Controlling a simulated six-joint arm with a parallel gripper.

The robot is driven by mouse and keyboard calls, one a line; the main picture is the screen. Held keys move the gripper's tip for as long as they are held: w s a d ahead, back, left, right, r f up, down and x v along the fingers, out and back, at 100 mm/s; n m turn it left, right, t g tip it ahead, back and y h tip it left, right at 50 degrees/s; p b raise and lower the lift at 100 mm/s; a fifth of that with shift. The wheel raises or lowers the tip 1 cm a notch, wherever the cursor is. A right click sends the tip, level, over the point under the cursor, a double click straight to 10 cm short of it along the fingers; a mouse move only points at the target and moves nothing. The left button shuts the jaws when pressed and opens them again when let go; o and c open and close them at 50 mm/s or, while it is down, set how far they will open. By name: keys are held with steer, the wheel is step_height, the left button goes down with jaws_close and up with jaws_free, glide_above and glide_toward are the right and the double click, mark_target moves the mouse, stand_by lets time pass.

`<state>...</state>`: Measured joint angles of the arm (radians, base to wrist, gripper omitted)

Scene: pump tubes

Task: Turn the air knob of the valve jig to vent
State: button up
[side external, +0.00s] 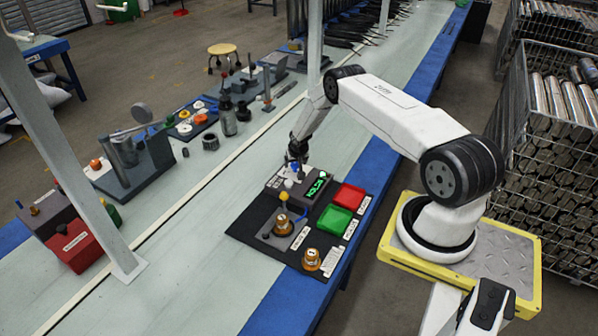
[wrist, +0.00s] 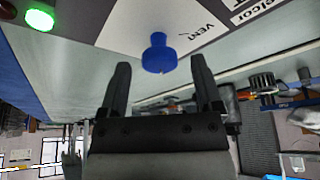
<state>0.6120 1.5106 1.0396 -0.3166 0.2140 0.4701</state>
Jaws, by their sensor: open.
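The valve jig (side external: 280,184) is a grey box with a pale top, standing at the back of a black mat. Its blue knob (wrist: 158,52) shows in the wrist view beside printed text that seems to read VENT; I take it to be the air knob. My gripper (wrist: 160,62) is open, with one dark finger to each side of the knob in the picture. The knob lies between or just beyond the fingertips, with a gap to both; the depth is unclear. In the side view my gripper (side external: 296,158) points down over the jig and partly hides the knob.
Brass-coloured fittings (side external: 283,224) stand on the black mat (side external: 262,222) in front. A white post (side external: 314,45) rises behind.

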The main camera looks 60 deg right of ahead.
steer(key=shift+w+d+f, duration=0.1)
steer(key=shift+f, duration=0.2)
steer(key=shift+c, duration=0.2)
jaws_close()
